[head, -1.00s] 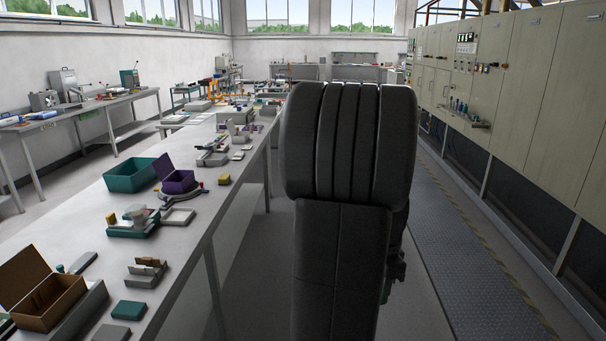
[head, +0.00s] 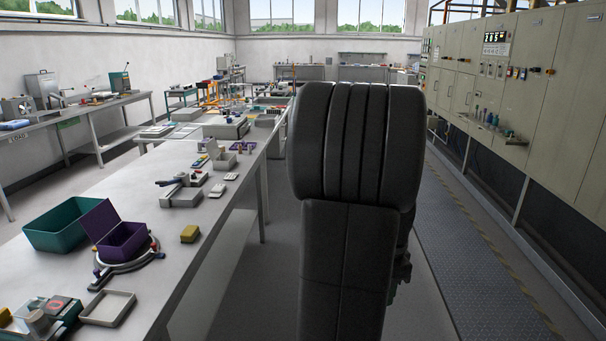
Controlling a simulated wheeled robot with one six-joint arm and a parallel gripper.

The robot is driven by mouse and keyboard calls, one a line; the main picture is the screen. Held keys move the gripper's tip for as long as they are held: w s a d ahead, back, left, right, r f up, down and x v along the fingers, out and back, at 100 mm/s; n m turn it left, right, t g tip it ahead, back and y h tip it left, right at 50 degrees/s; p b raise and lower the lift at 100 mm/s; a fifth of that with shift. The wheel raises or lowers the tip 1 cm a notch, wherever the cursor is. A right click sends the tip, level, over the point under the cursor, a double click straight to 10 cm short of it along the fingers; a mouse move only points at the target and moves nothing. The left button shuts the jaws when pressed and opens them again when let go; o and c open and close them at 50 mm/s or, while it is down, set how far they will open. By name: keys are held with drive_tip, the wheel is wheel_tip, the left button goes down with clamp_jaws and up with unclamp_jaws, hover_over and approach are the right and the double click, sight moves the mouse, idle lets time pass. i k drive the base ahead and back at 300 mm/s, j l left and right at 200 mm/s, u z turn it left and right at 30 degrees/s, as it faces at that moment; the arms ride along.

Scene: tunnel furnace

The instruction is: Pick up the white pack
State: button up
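Small white flat pieces lie on the long workbench (head: 205,262) in the head view. One white piece (head: 217,190) is near the bench's right edge, and another white piece (head: 231,176) lies a little farther back. They are too small to tell whether either is the white pack. My dark arm fills the middle of the view, to the right of the bench and apart from these pieces. My gripper does not show.
A teal bin (head: 62,226), an open purple box (head: 118,238), a yellow block (head: 190,233) and a grey tray (head: 108,307) stand on the near bench. Control cabinets (head: 510,80) line the right side. A grey floor strip (head: 455,240) runs clear beside them.

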sight(218, 188)
drive_tip(key=i+u, duration=0.15)
drive_tip(key=i, duration=0.4)
drive_tip(key=i+l+u, duration=0.15)
drive_tip(key=i, duration=0.4)
drive_tip(key=i+l+u, duration=0.15)
drive_tip(key=i, duration=0.4)
drive_tip(key=i+u, duration=0.45)
drive_tip(key=i+l+u, duration=0.1)
drive_tip(key=i+u, duration=0.2)
drive_tip(key=u, duration=0.2)
drive_tip(key=i+l+u, duration=0.25)
drive_tip(key=u, duration=0.2)
drive_tip(key=i+l+u, duration=0.5)
drive_tip(key=k+j, duration=0.1)
